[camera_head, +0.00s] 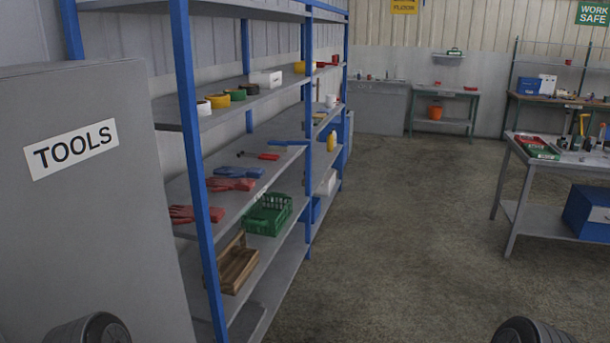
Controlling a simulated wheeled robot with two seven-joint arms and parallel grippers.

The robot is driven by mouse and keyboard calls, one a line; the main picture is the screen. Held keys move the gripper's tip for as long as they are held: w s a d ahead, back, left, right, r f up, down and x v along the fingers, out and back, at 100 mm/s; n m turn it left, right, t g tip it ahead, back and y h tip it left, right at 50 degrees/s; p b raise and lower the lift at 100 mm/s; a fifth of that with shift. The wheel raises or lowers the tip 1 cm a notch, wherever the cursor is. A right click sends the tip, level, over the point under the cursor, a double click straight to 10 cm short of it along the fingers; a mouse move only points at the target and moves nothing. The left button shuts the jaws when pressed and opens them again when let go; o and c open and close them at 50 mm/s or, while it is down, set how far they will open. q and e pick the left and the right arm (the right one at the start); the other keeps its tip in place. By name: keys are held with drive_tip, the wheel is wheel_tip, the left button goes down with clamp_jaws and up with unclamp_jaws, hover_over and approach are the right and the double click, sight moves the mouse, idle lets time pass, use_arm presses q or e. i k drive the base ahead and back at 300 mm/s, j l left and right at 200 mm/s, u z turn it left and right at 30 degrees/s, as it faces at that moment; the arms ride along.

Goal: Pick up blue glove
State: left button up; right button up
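A blue glove (238,172) lies flat on the middle shelf of the blue-posted rack, left of the picture's centre. A red glove (231,184) lies right in front of it, close or touching; I cannot tell which. A second red glove (196,214) lies nearer on the same rack, partly behind a blue post. Neither of my grippers shows. Only dark rounded parts of my own arms show at the bottom left and bottom right edges, well away from the glove.
The rack (187,120) also holds a green crate (268,214), a wooden crate (237,264) and tape rolls (219,100). A grey tools cabinet (90,230) stands at the near left. A workbench (520,200) stands at the right. The floor between is clear.

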sight(235, 173)
drive_tip(key=i+l+z, duration=0.25)
drive_tip(key=i, duration=0.85)
drive_tip(key=i+l+z, duration=0.1)
drive_tip(key=i+z, duration=0.15)
drive_tip(key=i, duration=0.85)
drive_tip(key=i+l+u, duration=0.15)
drive_tip(key=i+u, duration=0.3)
drive_tip(key=i+l+u, duration=0.4)
drive_tip(key=i, duration=0.25)
drive_tip(key=i+l+u, duration=0.9)
drive_tip(key=l, duration=0.2)
